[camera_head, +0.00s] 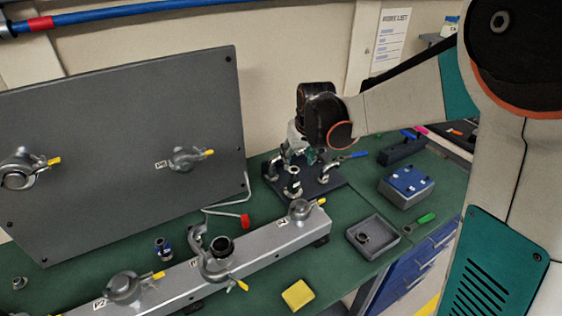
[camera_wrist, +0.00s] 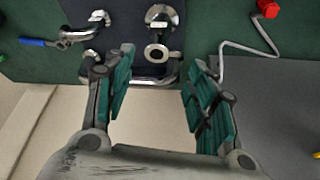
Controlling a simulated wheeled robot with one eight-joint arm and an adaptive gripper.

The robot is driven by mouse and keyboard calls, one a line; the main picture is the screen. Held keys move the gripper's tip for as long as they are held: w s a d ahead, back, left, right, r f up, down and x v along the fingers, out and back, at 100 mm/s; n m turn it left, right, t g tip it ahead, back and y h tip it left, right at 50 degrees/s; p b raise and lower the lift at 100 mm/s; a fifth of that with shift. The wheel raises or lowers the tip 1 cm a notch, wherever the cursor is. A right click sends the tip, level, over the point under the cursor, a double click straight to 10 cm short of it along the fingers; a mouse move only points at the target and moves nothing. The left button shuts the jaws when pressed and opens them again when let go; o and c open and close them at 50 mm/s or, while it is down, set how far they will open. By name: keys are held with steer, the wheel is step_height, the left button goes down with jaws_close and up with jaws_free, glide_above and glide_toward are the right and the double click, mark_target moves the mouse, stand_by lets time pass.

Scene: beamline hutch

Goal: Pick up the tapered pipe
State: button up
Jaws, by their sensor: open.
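A dark board (camera_head: 327,185) on the green bench holds several shiny metal pipe pieces. An upright piece with a round flange (camera_head: 293,188) stands near its front; it looks like the tapered pipe, but I cannot be sure. In the wrist view a ring-topped piece (camera_wrist: 156,53) shows beyond and between my fingers. My gripper (camera_wrist: 162,60) is open and empty, with teal finger pads spread apart. In the head view my gripper (camera_head: 305,152) hangs over the board's back and partly hides pieces there.
A grey rail (camera_head: 265,240) with clamps runs along the front, and a large grey panel (camera_head: 120,140) stands at left. A grey tray (camera_head: 385,240), a blue-topped block (camera_head: 407,185) and a yellow sponge (camera_head: 298,295) are nearby.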

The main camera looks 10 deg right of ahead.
mark_target(293, 170)
steer(key=b+x, duration=0.2)
steer(key=x, duration=0.7)
steer(key=shift+w+f, duration=0.15)
steer(key=shift+w, duration=0.1)
steer(key=b+x, duration=0.1)
steer(key=x, duration=0.4)
steer(key=shift+w+d+b, duration=0.1)
steer(key=shift+w+b, duration=0.1)
steer(key=shift+b, duration=0.2)
jaws_close()
